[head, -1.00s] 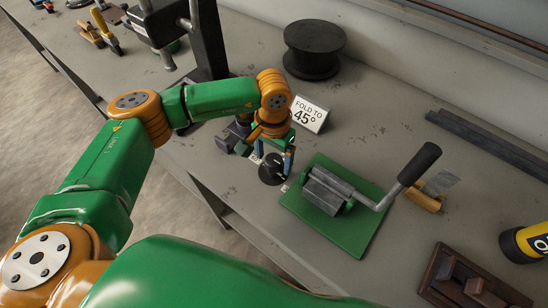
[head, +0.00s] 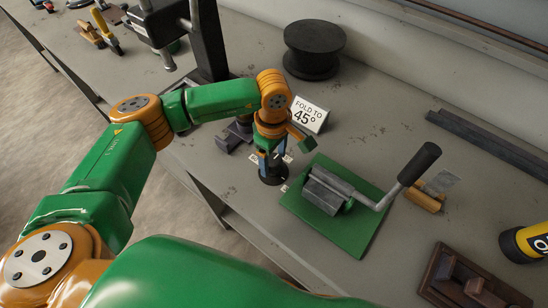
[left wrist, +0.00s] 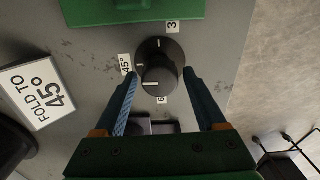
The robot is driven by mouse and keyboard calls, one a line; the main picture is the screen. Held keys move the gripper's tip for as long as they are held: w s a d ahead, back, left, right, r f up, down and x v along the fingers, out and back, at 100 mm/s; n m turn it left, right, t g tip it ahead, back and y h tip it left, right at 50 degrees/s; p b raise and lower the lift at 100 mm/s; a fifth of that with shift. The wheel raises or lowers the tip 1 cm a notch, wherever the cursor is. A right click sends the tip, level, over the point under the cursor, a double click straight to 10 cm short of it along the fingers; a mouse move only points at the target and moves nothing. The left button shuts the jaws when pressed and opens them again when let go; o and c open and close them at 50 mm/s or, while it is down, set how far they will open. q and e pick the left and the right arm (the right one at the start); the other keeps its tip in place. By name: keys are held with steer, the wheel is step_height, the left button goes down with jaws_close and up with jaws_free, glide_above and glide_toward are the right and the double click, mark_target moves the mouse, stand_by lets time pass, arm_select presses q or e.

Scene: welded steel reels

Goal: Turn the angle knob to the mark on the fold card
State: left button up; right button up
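The fold card (head: 310,115) reads "FOLD TO 45°" and stands upright behind the knob; it also shows in the left wrist view (left wrist: 38,90). My left gripper (head: 272,170) points down over the knob. Its blue fingers (left wrist: 159,76) stand apart, one on each side of the knob; firm contact is not visible. My right gripper is out of view.
A green plate with a steel bender (head: 325,190) and a raised crank handle (head: 419,164) stands right of the knob. A black reel (head: 314,50) stands behind. A dark block (head: 232,138) lies left of the gripper. The bench's front edge is close.

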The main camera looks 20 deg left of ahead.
mark_target(273, 160)
arm_select(q)
steer(key=shift+o, duration=0.3)
steer(key=shift+o, duration=1.2)
steer(key=shift+r, duration=0.1)
step_height(273, 160, up, 7)
steer(key=p, duration=0.4)
